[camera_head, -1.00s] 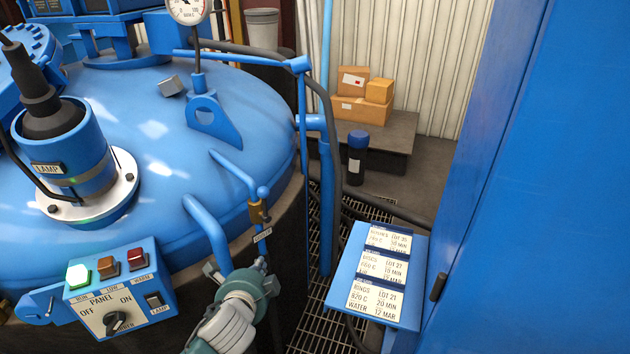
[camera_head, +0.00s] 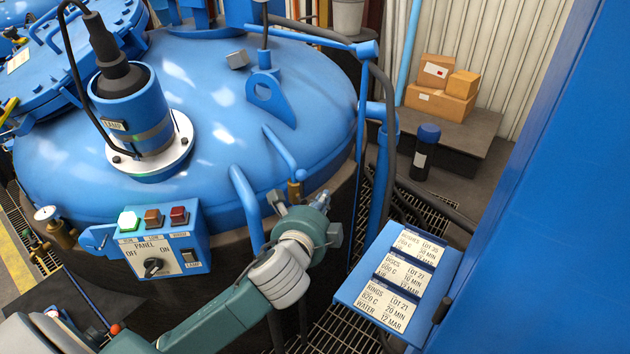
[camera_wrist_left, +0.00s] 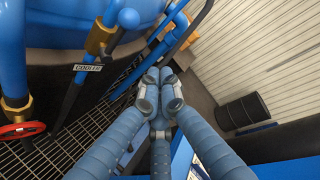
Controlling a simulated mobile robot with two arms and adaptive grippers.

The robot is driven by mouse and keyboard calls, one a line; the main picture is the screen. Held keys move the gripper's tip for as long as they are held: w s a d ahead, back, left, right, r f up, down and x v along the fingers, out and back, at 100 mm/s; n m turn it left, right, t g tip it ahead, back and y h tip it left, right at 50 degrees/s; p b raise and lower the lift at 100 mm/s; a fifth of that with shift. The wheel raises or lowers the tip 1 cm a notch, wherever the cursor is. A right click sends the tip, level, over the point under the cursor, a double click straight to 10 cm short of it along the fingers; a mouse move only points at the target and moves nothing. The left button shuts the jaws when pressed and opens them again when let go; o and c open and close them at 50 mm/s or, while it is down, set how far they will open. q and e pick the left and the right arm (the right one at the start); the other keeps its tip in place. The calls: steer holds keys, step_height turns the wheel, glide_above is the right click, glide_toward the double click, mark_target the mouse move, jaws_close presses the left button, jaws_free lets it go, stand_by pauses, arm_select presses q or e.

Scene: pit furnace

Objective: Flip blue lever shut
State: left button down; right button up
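In the left wrist view, a brass valve (camera_wrist_left: 100,36) with blue bars and a "COOLER" tag (camera_wrist_left: 88,67) shows at the upper left. My left gripper (camera_head: 322,200) is just right of and below the valve, apart from the lever. In the wrist view, its fingertips (camera_wrist_left: 159,88) are together with nothing visible between them. My left wrist hides the valve's lower part. My right gripper is out of view.
A blue standing pipe (camera_head: 378,170) and a dark hose rise just right of the gripper. The panel box (camera_head: 155,245) is farther left. A sloped card stand (camera_head: 398,285) and a tall blue cabinet (camera_head: 530,200) limit the right.

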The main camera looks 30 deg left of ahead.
mark_target(302, 188)
arm_select(q)
steer(key=w+a+p, duration=0.3)
steer(key=w+a, duration=0.2)
steer(key=shift+w+f+p, duration=0.25)
steer(key=shift+f+p, duration=0.1)
steer(key=shift+f, duration=0.05)
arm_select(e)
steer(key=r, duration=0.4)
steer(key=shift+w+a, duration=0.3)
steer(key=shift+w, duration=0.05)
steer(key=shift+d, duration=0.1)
